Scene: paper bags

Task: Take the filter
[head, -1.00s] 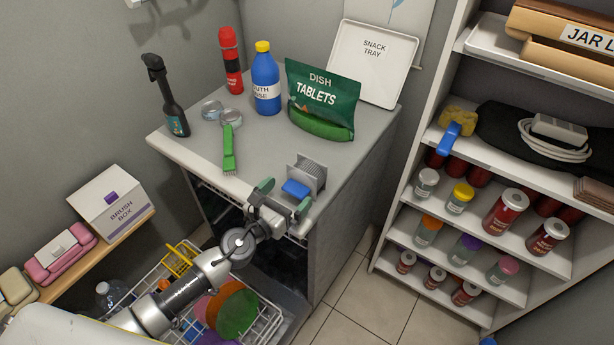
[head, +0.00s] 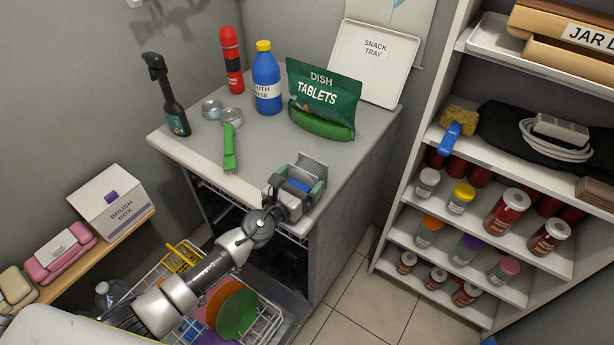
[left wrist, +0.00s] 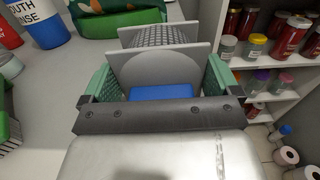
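A grey upright piece with a mesh face, which looks like the filter (head: 312,168), stands near the front right corner of the counter. In the left wrist view the round mesh part (left wrist: 165,35) sits between flat grey plates (left wrist: 160,72), with a blue block (left wrist: 162,92) low in front. My left gripper (head: 296,187) has its green fingers wide apart, one on each side of the blue block and grey plates. Whether the fingers touch the plates is not clear. My right gripper is not in view.
The counter (head: 200,150) also holds a green brush (head: 230,150), a dish tablets bag (head: 320,100), a blue bottle (head: 267,80) and a black spray bottle (head: 170,100). An open dish rack (head: 270,325) lies below my left arm. A jar shelf (head: 480,215) stands at right.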

